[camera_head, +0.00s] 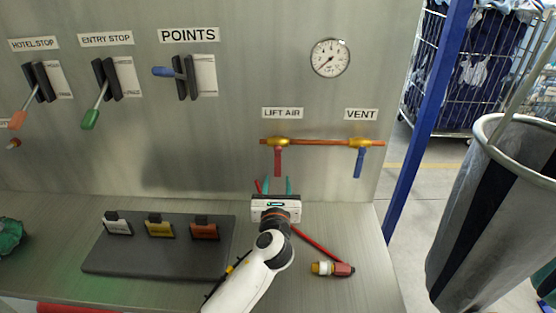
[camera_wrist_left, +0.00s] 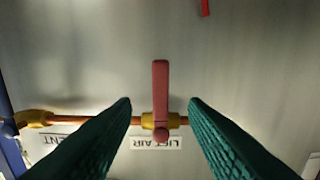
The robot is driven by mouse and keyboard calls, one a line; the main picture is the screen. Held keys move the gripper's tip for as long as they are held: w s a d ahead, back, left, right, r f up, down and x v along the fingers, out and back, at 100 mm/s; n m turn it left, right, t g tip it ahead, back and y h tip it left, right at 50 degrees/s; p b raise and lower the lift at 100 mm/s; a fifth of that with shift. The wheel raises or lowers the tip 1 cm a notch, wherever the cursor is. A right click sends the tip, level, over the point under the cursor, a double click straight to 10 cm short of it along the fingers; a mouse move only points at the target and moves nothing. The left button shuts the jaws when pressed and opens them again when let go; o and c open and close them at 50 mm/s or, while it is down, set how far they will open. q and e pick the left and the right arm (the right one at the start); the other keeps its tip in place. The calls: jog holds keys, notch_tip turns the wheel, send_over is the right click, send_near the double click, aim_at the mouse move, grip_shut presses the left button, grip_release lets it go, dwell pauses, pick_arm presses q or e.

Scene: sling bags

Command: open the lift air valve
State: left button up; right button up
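The lift air valve has a red lever (camera_head: 278,161) hanging straight down from a brass body (camera_head: 277,141) on a copper pipe, under the LIFT AIR label (camera_head: 282,113). My left gripper (camera_head: 274,184) is open, its teal fingers pointing at the panel just below the lever. In the left wrist view, which is upside down, the red lever (camera_wrist_left: 160,85) stands between the two spread fingers with a gap on both sides. Neither finger appears to touch it. My right gripper is not in view.
The vent valve's blue lever (camera_head: 360,162) hangs to the right on the same pipe (camera_head: 318,142). A gauge (camera_head: 330,59) sits above. A red hose (camera_head: 318,246) with a coupling lies on the bench beside my arm. A dark block (camera_head: 160,258) with three clips lies left.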

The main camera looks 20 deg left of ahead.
aim_at(278, 169)
pick_arm(q)
jog(key=x, duration=0.4)
jog(key=shift+w, duration=0.2)
jog(key=x, duration=0.4)
jog(key=shift+w+a+f+p, duration=0.2)
jog(key=shift+w+f+p, duration=0.1)
jog(key=shift+p, duration=0.1)
jog(key=shift+w, duration=0.2)
jog(key=shift+a, duration=0.1)
jog(key=shift+c, duration=0.3)
grip_shut()
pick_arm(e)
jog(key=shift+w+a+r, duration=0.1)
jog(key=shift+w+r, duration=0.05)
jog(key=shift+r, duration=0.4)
